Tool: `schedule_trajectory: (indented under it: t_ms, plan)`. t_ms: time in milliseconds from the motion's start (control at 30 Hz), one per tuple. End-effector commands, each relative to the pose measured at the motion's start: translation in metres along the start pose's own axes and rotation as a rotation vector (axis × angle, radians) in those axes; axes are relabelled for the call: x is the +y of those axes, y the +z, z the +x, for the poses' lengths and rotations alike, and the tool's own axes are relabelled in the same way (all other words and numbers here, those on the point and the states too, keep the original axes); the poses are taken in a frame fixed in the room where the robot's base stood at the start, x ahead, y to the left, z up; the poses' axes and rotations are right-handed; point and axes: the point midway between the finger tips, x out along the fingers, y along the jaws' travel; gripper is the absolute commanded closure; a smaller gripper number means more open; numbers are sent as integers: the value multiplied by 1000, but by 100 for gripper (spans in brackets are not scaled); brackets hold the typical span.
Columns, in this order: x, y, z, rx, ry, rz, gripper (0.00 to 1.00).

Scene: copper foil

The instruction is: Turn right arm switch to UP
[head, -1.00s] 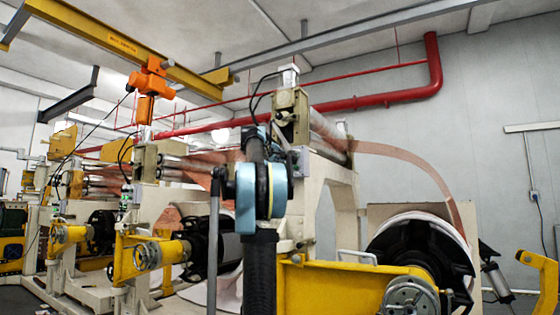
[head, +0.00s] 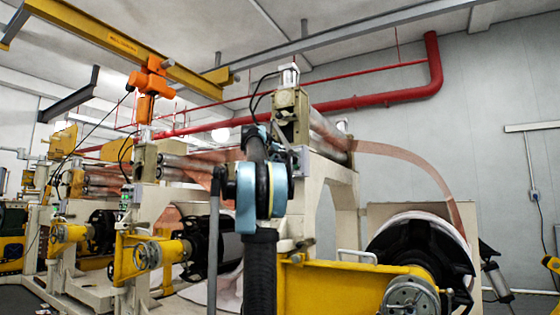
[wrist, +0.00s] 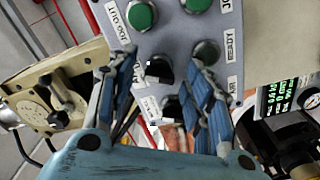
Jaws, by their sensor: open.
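A grey control panel (wrist: 183,40) fills the upper middle of the wrist view, tilted, with green buttons (wrist: 141,15) and black switch knobs (wrist: 160,72), (wrist: 172,106). White labels sit beside them; one reads READY, and others are partly covered or blurred. I cannot tell which knob is the right arm switch or its setting. My gripper (wrist: 163,64) is open, its blue-padded fingers spread on either side of the black knobs. No grip on a knob shows. In the head view my own arm hides the gripper.
A cream metal block (wrist: 55,92) with a handle is left of the panel. In the head view, a yellow machine beam (head: 335,285) and a large roll (head: 425,250) stand right of my arm.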

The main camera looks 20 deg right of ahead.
Motion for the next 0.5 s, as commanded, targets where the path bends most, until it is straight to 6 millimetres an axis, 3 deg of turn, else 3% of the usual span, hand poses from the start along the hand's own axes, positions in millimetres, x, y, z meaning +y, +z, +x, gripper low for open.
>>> schedule_trajectory:
  t_ms: [267,500]
  plan:
    - [-1,-1,-3,1,-1,0,53]
    - [-2,-1,-33,3,-3,0,53]
